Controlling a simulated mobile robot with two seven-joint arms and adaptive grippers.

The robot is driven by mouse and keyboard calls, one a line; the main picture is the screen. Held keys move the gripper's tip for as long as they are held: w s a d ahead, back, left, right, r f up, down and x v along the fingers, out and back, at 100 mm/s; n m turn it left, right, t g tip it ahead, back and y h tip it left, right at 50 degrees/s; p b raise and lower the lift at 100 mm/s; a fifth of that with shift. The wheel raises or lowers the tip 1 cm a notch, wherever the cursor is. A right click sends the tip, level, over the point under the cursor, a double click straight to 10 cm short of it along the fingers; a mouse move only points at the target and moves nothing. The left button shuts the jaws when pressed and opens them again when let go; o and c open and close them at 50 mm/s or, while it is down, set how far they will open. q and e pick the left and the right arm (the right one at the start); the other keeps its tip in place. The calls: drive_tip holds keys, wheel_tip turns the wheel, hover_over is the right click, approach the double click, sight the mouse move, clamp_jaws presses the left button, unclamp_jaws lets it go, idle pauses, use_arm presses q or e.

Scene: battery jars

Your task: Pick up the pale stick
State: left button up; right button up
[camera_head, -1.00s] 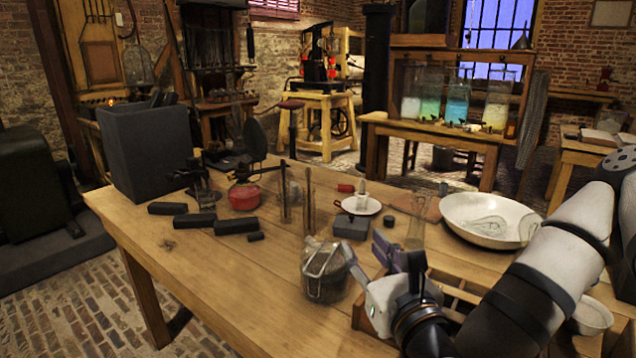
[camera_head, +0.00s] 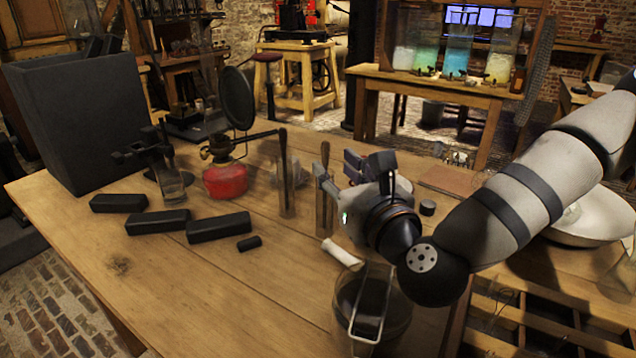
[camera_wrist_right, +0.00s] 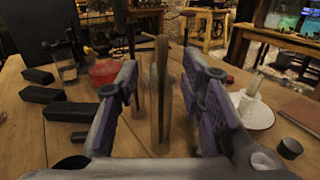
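A short, pale, stick-like piece (camera_head: 341,252) lies on the wooden table (camera_head: 230,300) beside the wire-handled glass jar (camera_head: 386,326), below my right gripper in the head view. I cannot make it out in the right wrist view. My right gripper (camera_head: 352,165) is above the table, to the right of two slim upright strips in narrow glasses. In the right wrist view, its purple-padded fingers (camera_wrist_right: 163,92) are apart. A tall brownish strip (camera_wrist_right: 158,95) shows between them, but I see no contact. My left gripper is not in view.
A red burner (camera_head: 225,180) and several black blocks (camera_head: 158,221) are to the left. A dark grey box (camera_head: 80,120) stands at the far left. A white bowl (camera_head: 590,222) and a compartmented wooden tray (camera_head: 540,322) are at the right. The front left tabletop is clear.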

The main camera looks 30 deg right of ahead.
sight(327, 153)
drive_tip(key=w, duration=0.5)
drive_tip(key=shift+w+d+r, duration=0.3)
drive_tip(key=shift+w+d, duration=0.05)
drive_tip(key=shift+w, duration=0.05)
clamp_jaws()
drive_tip(key=shift+r, duration=0.1)
